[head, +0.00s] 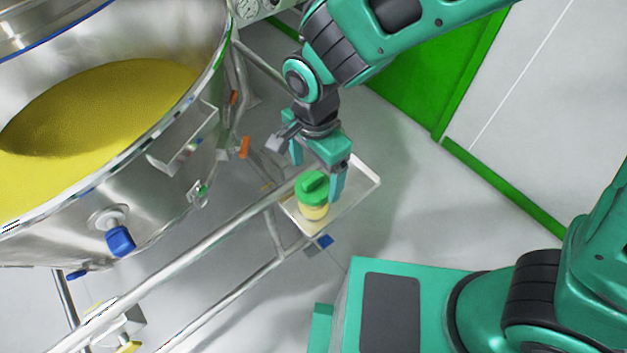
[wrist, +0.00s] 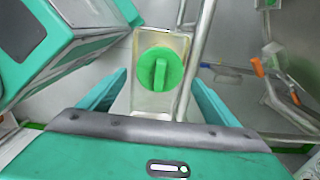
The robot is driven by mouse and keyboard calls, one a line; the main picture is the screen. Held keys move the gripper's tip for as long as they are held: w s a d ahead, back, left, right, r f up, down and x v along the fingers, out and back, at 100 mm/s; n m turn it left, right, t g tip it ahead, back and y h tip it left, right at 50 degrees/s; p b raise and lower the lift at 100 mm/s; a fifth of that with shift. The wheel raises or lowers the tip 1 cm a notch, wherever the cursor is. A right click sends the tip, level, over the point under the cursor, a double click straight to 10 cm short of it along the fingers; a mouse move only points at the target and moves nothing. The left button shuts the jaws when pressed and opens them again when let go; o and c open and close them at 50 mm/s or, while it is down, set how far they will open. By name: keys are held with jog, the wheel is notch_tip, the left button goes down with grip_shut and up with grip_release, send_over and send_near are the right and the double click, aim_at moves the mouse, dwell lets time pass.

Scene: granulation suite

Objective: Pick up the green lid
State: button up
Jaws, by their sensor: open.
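The green lid (head: 313,184) sits on a small clear jar (head: 313,209) with yellowish contents. The jar stands upright on a small metal tray (head: 359,187). In the wrist view the round lid (wrist: 160,69) has a raised bar across its top and lies ahead of my fingers, near the middle. My gripper (head: 318,180) is open, pointing down above the tray, with one finger beside the lid on the right.
A metal rail (head: 190,257) runs along the tray's left side. A large steel vessel (head: 75,190) with yellow powder stands at the left, with a blue-capped fitting (head: 120,240). Orange-handled valves (head: 244,147) are near the tray. Open floor (head: 420,200) lies to the right.

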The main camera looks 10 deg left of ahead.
notch_tip(320, 180, down, 2)
jog(key=shift+s, duration=0.1)
jog(key=c, duration=1.1)
jog(key=shift+c, duration=0.2)
